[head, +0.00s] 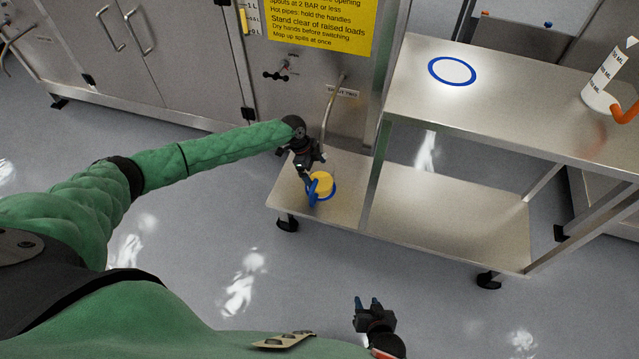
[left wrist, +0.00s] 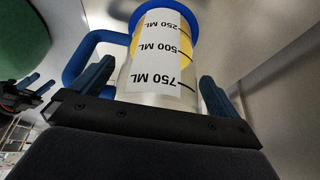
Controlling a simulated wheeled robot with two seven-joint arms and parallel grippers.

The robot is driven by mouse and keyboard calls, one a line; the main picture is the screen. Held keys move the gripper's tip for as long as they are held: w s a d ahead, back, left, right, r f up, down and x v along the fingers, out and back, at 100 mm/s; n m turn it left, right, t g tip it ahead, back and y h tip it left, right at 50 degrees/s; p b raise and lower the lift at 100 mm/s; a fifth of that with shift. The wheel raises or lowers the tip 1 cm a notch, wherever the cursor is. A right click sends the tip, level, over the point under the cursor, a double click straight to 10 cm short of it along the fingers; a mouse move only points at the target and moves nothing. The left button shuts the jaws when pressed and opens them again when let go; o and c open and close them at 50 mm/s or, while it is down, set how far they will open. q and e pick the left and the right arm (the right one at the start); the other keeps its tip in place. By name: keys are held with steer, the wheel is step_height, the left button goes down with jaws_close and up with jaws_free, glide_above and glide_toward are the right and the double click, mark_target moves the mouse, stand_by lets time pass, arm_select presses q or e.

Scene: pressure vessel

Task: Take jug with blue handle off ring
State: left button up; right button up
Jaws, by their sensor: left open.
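The jug with the blue handle (head: 322,183) stands on the low shelf under a spout, with yellow showing inside its blue rim. In the left wrist view the clear jug (left wrist: 155,70) has a white scale label, and its blue handle (left wrist: 78,60) is on the left. My left gripper (head: 312,172) is open, with a finger on either side of the jug body in the left wrist view (left wrist: 155,92); I cannot tell if they touch it. No ring shows under the jug; its base is hidden. My right gripper (head: 368,302) is open and empty over the floor.
A blue ring (head: 452,71) lies empty on the upper steel table (head: 500,110). A jug with an orange handle (head: 604,92) stands at that table's right end. A thin spout pipe (head: 331,110) hangs close to my left gripper. The lower shelf (head: 450,215) is clear on the right.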

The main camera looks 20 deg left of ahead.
arm_select(q)
steer(key=shift+d+f, duration=0.1)
steer(key=shift+f, duration=0.25)
steer(key=shift+c, duration=0.9)
steer(key=c, duration=0.7)
arm_select(e)
steer(key=shift+w+a+r, duration=0.1)
steer(key=shift+w+r, duration=0.05)
steer(key=shift+r, duration=0.3)
arm_select(q)
steer(key=shift+r, duration=0.1)
